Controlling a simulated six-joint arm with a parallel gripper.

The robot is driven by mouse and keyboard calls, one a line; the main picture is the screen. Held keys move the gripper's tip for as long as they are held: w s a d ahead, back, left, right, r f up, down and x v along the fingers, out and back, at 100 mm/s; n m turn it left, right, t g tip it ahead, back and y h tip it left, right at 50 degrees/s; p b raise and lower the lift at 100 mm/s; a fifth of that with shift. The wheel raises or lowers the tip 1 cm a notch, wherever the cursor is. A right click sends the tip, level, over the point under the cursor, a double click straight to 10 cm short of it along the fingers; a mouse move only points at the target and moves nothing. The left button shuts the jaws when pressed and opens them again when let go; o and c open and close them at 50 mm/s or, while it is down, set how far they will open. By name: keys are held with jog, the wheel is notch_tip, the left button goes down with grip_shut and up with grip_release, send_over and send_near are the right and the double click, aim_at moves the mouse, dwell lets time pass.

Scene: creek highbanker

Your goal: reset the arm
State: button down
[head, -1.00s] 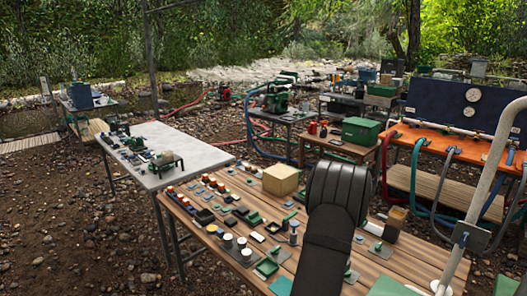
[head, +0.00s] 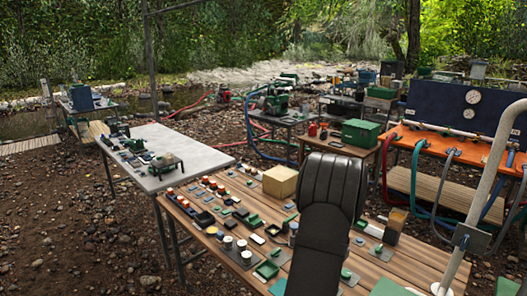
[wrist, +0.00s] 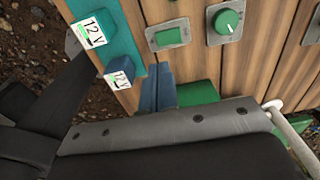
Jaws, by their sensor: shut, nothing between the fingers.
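My arm (head: 325,215) rises dark at the lower middle of the head view, over the near wooden table (head: 375,278). In that view its end is hidden behind its own links. In the wrist view, my gripper (wrist: 157,88) shows as two narrow dark-blue fingers side by side, shut with nothing between them. Its grey bolted body (wrist: 165,125) fills the lower part. Beyond the fingers are the table planks, with a green switch (wrist: 172,36) and a green knob (wrist: 227,21) on grey plates.
A pale table (head: 190,145) stands left, an orange bench (head: 470,170) with hoses right. A grey pipe (head: 485,190) rises at the near right.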

jog(key=a+r+h, duration=0.2)
jog(key=a+r, duration=0.3)
jog(key=r, duration=0.5)
jog(key=shift+w+r+h, duration=0.15)
jog(key=shift+w+h, duration=0.1)
jog(key=shift+h, duration=0.15)
